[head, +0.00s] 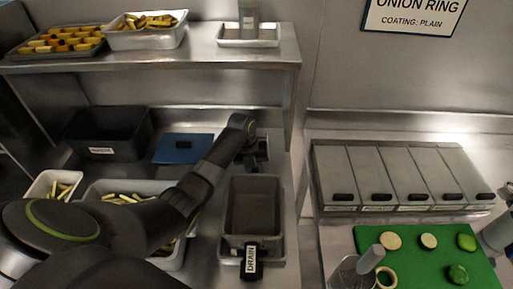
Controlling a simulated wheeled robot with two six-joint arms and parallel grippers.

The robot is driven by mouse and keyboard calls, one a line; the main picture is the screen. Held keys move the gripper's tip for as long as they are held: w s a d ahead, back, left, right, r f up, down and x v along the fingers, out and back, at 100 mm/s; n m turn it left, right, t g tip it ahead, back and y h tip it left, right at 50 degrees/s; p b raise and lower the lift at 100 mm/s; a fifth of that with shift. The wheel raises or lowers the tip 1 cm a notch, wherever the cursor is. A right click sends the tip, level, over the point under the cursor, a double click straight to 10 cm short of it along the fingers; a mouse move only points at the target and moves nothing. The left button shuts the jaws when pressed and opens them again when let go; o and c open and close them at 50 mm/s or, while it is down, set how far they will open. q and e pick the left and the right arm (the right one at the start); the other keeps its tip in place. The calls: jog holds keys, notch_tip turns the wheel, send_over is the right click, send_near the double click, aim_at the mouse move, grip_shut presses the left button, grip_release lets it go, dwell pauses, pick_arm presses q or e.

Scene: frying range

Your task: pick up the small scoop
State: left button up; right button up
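My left arm crosses from the lower left. Its gripper (254,164) points down at the back of the steel counter, beside a small dark opening or holder. The fingers are small, dark and partly hidden by the wrist, so I cannot tell whether they are open or shut. No small scoop can be made out clearly. A metal vessel with a pale grey handle (371,258) stands at the bottom edge by the green board, cut off by the frame; I cannot tell whether it is a scoop. My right gripper is not in view.
A deep grey pan (251,233) with a DRAIN tag is below the gripper. White trays of cut sticks (118,184) lie partly under my arm. Lidded bins (402,163) and a green board (425,240) with vegetables are right. A shelf (205,55) overhangs the back.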

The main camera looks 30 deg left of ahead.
pick_arm(q)
grip_shut()
jog(key=shift+w+r, duration=0.1)
